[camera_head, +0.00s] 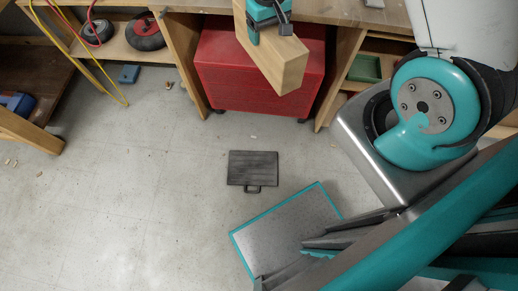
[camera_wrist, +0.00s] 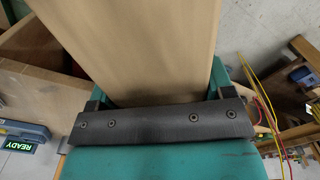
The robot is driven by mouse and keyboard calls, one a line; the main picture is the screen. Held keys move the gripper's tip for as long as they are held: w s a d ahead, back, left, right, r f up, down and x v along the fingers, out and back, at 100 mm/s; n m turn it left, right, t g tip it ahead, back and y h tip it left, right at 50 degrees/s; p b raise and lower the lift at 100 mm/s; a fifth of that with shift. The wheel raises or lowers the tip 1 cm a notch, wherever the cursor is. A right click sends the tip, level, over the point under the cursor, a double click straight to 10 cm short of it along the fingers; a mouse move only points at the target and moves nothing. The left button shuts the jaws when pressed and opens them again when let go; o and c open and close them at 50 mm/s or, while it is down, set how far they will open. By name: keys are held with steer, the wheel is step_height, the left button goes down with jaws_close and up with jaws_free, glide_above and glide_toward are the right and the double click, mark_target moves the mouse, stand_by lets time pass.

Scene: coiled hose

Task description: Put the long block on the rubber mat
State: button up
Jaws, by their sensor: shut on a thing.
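The long block (camera_head: 276,66) is a pale wooden plank. My gripper (camera_head: 268,16) is shut on it at the top of the head view and holds it up off the floor, tilted, in front of a red cabinet. In the wrist view the block (camera_wrist: 130,45) runs away from my gripper between its teal fingers; its far end is out of frame. The rubber mat (camera_head: 252,168) appears to be the dark grey, ribbed rectangle with a small loop handle, lying flat on the floor. It is bare and lies below the block in the head view, clear of it.
The red cabinet (camera_head: 218,72) stands under a wooden bench at the back. Shelves with wheels (camera_head: 145,31) and a yellow hose (camera_head: 92,72) are at upper left. A blue object (camera_head: 128,74) lies on the floor. Floor around the mat is mostly clear; my base is at lower right.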

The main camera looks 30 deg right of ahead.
steer(key=shift+m, duration=0.6)
steer(key=f+b, duration=0.6)
steer(key=f, duration=0.1)
steer(key=f+b, duration=0.3)
steer(key=f, duration=0.1)
steer(key=shift+a, duration=0.25)
steer(key=s+a+f+m+b, duration=0.1)
steer(key=a+f+m+b, duration=0.1)
steer(key=f+b, duration=1.7)
steer(key=s+a+f+m+b, duration=0.1)
steer(key=a+f+m+b, duration=0.1)
steer(key=f+b, duration=1.8)
steer(key=s+a+f+m+b, duration=0.1)
steer(key=a+f+b, duration=0.3)
steer(key=f+b, duration=1.6)
step_height(320, 180, down, 14)
steer(key=shift+a+m, duration=0.25)
steer(key=shift+m, duration=0.35)
steer(key=shift+f, duration=0.1)
steer(key=o, duration=1.8)
steer(key=shift+s, duration=0.1)
steer(key=shift+c, duration=0.2)
